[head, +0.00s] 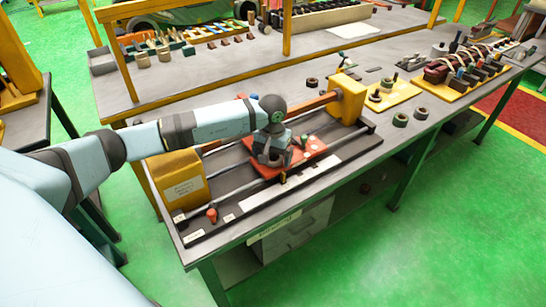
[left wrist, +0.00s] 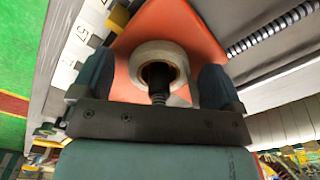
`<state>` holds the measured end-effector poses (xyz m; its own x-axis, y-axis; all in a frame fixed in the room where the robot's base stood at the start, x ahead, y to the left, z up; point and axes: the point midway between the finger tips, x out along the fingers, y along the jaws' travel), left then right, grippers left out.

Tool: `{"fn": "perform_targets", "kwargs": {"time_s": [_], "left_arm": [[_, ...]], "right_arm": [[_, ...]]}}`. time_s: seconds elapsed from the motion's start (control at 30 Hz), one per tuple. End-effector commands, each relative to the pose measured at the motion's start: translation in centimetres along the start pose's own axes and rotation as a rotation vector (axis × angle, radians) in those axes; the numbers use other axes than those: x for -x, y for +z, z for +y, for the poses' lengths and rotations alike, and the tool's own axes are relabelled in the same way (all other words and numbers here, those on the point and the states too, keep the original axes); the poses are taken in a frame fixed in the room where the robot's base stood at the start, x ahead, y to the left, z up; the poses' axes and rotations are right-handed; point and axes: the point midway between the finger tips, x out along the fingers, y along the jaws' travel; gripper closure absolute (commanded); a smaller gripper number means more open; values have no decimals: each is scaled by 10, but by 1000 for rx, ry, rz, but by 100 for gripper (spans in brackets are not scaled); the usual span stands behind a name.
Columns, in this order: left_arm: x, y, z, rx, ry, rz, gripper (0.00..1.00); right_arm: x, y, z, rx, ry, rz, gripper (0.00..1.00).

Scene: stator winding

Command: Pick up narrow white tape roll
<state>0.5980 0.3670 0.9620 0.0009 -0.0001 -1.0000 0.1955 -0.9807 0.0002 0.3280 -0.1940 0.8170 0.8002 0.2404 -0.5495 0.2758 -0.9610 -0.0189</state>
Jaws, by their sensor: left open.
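The white tape roll (left wrist: 158,47) lies on the orange-red plate (left wrist: 178,20) in the left wrist view, with its brown inner ring facing me. My left gripper (left wrist: 157,68) is open, with one dark finger on each side of the roll. I cannot tell whether the fingers touch it. A dark ridged post shows in front of the roll's hole. In the head view my left gripper (head: 274,157) is low over the red plate (head: 312,149) on the machine bed, and it hides the roll. My right gripper is not in view.
The machine has a yellow block (head: 347,97) at its right end, another yellow block (head: 181,180) at its left, and long rails between. Dark rings (head: 400,119) lie on the bench to the right. A yellow board (head: 464,79) with coils stands farther right.

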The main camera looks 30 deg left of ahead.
Motion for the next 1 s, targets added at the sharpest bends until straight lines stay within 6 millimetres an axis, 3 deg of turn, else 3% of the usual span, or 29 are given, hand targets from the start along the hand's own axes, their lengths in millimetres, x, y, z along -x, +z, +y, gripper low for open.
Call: {"fn": "perform_targets", "kwargs": {"time_s": [0.13,0.37,0.77,1.0], "left_arm": [[0,0,0,0,0,0,10],[0,0,0,0,0,-1,61],[6,0,0,1,0,0,61],[37,-1,0,0,0,2,61]], "right_arm": [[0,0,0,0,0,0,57],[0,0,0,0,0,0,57],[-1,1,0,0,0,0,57],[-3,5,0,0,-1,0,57]]}}
